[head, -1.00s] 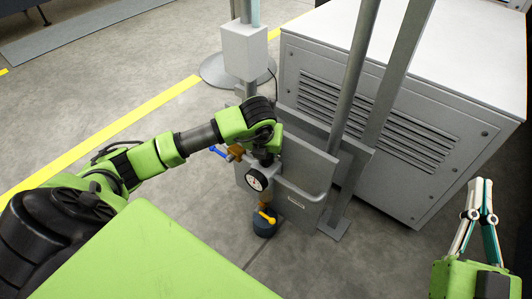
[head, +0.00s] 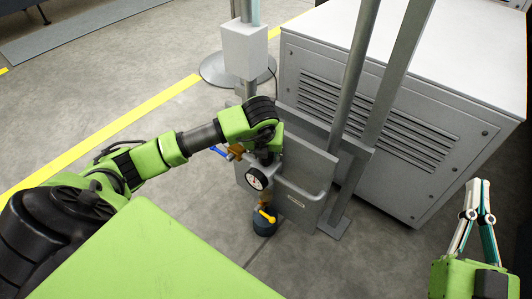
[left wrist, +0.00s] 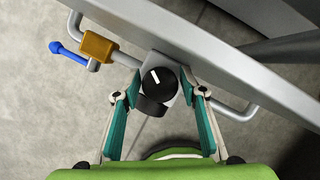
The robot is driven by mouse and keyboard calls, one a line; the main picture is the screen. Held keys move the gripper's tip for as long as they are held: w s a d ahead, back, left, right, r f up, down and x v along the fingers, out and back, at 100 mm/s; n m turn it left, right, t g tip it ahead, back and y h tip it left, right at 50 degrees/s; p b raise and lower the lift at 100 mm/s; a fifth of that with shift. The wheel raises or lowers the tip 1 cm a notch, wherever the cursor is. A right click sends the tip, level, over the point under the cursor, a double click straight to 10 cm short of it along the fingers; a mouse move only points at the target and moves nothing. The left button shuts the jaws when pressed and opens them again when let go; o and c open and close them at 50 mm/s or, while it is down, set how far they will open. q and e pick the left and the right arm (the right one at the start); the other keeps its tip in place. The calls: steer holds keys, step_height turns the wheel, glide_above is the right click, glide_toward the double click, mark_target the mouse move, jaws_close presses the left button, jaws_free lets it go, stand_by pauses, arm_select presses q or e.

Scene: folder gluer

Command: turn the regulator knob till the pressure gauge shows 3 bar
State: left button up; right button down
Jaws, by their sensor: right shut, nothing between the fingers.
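The black regulator knob (left wrist: 157,79) with a white mark shows in the left wrist view, on a block under a grey metal plate. The fingers of my left gripper (left wrist: 161,92) are open, one on each side of the knob, with a small gap visible on both sides. In the head view my left wrist hides the knob. The pressure gauge (head: 256,179) has a white face there, just below my left gripper; its needle is too small to read. My right gripper (head: 480,183) is shut and empty at the right edge, far from the knob.
A brass valve with a blue lever (left wrist: 68,54) sits left of the knob. Grey posts (head: 355,75) and a vented cabinet (head: 390,110) stand to the right. The floor at the left is clear.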

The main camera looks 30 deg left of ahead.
arm_select(q)
steer(key=v, duration=1.2)
steer(key=shift+w, duration=0.1)
